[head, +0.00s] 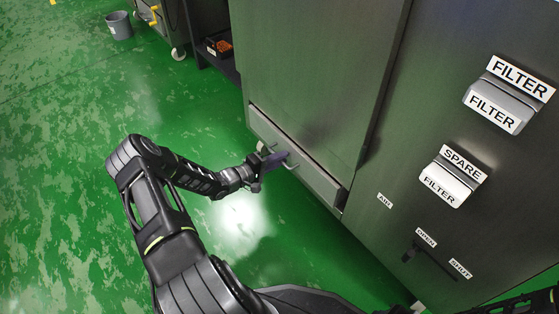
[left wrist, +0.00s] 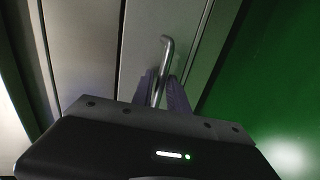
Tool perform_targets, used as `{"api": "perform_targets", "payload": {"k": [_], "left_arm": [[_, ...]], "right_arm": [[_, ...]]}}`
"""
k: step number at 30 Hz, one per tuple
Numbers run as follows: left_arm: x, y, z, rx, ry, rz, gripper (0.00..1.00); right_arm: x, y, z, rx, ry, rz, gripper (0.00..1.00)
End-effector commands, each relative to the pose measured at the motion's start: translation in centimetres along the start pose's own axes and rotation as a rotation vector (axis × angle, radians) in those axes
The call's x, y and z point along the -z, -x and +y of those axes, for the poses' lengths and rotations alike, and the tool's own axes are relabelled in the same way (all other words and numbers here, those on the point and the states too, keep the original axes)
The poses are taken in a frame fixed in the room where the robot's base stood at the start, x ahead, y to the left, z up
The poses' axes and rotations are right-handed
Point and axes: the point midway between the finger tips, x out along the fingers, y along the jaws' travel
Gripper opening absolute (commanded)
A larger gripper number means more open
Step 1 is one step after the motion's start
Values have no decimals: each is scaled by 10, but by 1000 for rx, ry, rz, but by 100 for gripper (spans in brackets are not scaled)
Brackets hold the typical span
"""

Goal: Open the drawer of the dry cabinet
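The dry cabinet (head: 310,70) is a tall grey-green metal cabinet in the head view. Its drawer (head: 318,181) is the low, wide front at the bottom, with a metal bar handle (head: 293,164). I cannot tell whether the drawer stands slightly out or is flush. My left gripper (head: 277,160) is at the handle. In the left wrist view, the bar handle (left wrist: 167,45) runs between the two purplish fingers (left wrist: 162,92), which lie close on both sides of it. The fingers appear shut on the bar.
To the right stands a dark panel with FILTER (head: 492,113) and SPARE FILTER (head: 440,190) holders and a small lever (head: 410,254) near OPEN and SHUT labels. A grey bucket (head: 119,26) and a wheeled cart (head: 165,22) are far off. Green floor before the drawer is clear.

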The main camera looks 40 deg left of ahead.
Motion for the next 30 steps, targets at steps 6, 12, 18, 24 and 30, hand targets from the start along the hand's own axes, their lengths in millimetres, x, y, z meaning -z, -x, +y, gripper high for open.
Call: {"api": "perform_targets", "payload": {"k": [6,12,18,24,30], "left_arm": [[0,0,0,0,0,0,15],[0,0,0,0,0,0,0],[0,0,0,0,0,0,0],[0,0,0,0,0,0,0],[0,0,0,0,0,0,0]], "right_arm": [[0,0,0,0,0,0,36],[0,0,0,0,0,0,36],[0,0,0,0,0,-1,36],[0,0,0,0,0,-1,36],[0,0,0,0,0,-1,36]]}}
